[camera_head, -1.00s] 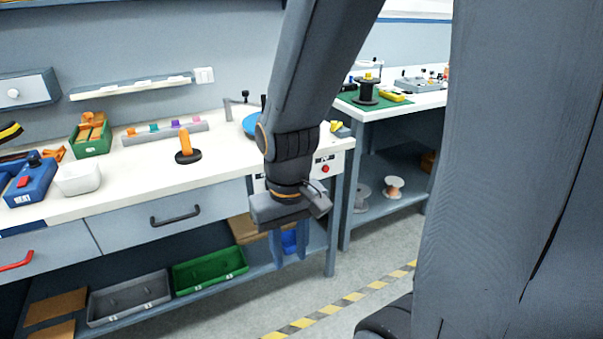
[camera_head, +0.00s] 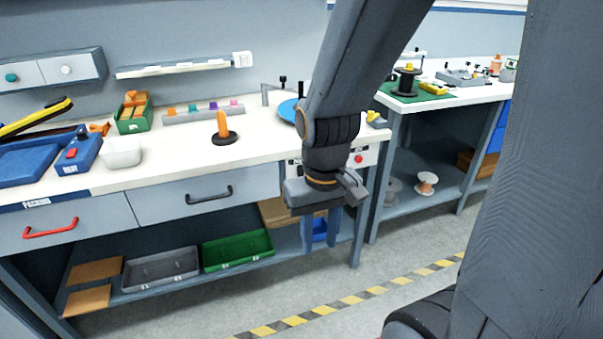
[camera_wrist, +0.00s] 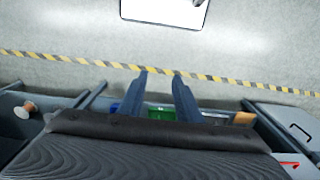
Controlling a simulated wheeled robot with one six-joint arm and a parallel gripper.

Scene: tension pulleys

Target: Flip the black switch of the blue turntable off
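The blue turntable (camera_head: 287,110) is a blue disc at the right end of the white workbench in the head view. My arm covers part of it. A pale control panel with a red button (camera_head: 358,159) is on the bench front below; my arm hides its middle. I cannot make out the black switch. My gripper (camera_head: 320,238) hangs pointing down in front of the bench's right end, below the bench top. Its two fingers are apart and empty; they also show in the wrist view (camera_wrist: 160,76).
An orange peg on a black base (camera_head: 222,128), a green box (camera_head: 133,118) and a white bin (camera_head: 122,153) stand on the bench (camera_head: 180,157). Drawers with handles and a low shelf with trays are below. A second bench is at the right. Floor in front is clear.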

